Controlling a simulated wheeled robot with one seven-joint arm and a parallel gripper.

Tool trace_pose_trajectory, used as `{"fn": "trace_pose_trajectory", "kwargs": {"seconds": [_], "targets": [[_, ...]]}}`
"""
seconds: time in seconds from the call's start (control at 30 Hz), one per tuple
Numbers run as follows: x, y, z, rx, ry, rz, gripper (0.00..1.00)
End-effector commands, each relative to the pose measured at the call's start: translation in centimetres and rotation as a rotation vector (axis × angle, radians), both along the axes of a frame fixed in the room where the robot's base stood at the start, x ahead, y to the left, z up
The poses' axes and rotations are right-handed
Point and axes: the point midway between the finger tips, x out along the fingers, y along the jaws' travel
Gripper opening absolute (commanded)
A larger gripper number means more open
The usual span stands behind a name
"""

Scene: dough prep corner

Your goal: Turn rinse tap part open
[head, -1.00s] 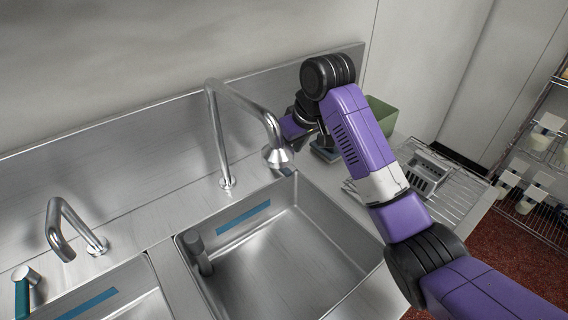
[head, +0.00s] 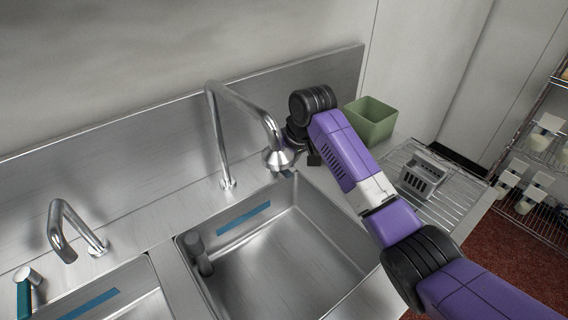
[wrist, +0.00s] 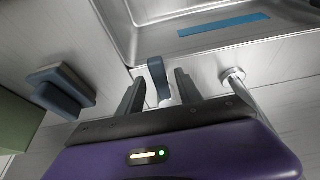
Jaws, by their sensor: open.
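The tap's blue-grey lever (wrist: 157,72) stands between the two dark fingers of my gripper (wrist: 159,80) in the wrist view. The gripper is open, with a finger on each side of the lever. Whether either finger touches it I cannot tell. The tap's spout (head: 220,140) rises behind the right basin in the head view, its nozzle hanging over the basin edge; its round base (wrist: 233,75) shows right of the fingers in the wrist view. In the head view my arm and the nozzle hide the gripper and most of the lever.
A green bin (head: 372,118) and a wire rack with a grey caddy (head: 423,176) stand right of the basin (head: 290,262). A blue-grey block (wrist: 62,88) lies left of my fingers. A second spout (head: 56,225) and a teal-handled lever (head: 24,298) are far left.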

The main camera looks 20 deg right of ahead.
Motion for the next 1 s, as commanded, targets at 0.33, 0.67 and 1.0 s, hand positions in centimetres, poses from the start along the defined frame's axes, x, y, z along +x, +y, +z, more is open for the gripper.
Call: {"fn": "trace_pose_trajectory", "kwargs": {"seconds": [0.33, 0.67, 1.0], "targets": [[0.00, 0.00, 0.03, 0.000, 0.000, 0.000, 0.00], [0.00, 0.00, 0.05, 0.000, -0.001, 0.000, 0.00], [0.00, 0.00, 0.07, 0.000, -0.001, 0.000, 0.00]]}}
